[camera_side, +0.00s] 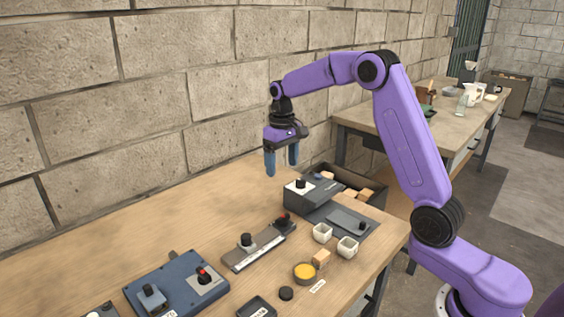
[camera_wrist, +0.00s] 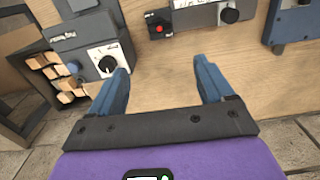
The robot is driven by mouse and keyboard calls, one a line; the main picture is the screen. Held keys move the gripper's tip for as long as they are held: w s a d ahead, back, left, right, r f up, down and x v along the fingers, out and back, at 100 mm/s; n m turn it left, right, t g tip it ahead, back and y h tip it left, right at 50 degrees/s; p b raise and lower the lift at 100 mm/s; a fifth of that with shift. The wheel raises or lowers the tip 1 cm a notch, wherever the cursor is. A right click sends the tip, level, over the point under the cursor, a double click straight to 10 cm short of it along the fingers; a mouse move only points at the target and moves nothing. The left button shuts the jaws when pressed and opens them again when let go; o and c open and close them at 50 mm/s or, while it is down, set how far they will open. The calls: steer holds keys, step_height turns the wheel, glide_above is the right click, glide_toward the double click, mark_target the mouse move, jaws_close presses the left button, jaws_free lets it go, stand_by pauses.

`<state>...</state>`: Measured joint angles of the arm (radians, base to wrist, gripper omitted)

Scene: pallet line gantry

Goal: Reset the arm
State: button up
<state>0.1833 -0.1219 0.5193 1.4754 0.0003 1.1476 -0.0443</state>
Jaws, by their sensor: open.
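My gripper (camera_side: 282,162) has blue fingers and hangs in the air above the wooden table, near the brick wall and behind the grey box with the knob. In the wrist view my gripper (camera_wrist: 165,85) shows its two fingers well apart, with only bare wood between them. It is open and empty and touches nothing that I can see. My purple arm reaches up and over from the right side of the table.
On the table (camera_side: 120,235) stand a grey knob box (camera_side: 312,192), a long switch panel (camera_side: 255,250), a blue control box (camera_side: 175,288), two white cups (camera_side: 347,247), a yellow-filled dish (camera_side: 305,273) and a wooden block (camera_side: 321,257). A dark bin (camera_side: 375,195) holds several blocks. The table's back left is clear.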

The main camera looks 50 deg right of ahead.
steer(key=s+a+r+n, duration=0.2)
steer(key=s+a+n, duration=0.4)
steer(key=s+a, duration=0.8)
steer(key=s+d+f+n, duration=0.1)
steer(key=s+d+n, duration=0.1)
steer(key=s, duration=1)
steer(key=s+d+f+n, duration=0.1)
steer(key=s+n, duration=0.3)
steer(key=s, duration=0.9)
steer(key=shift+d+f+n, duration=0.2)
steer(key=shift+d+n, duration=0.15)
steer(key=shift+n, duration=0.05)
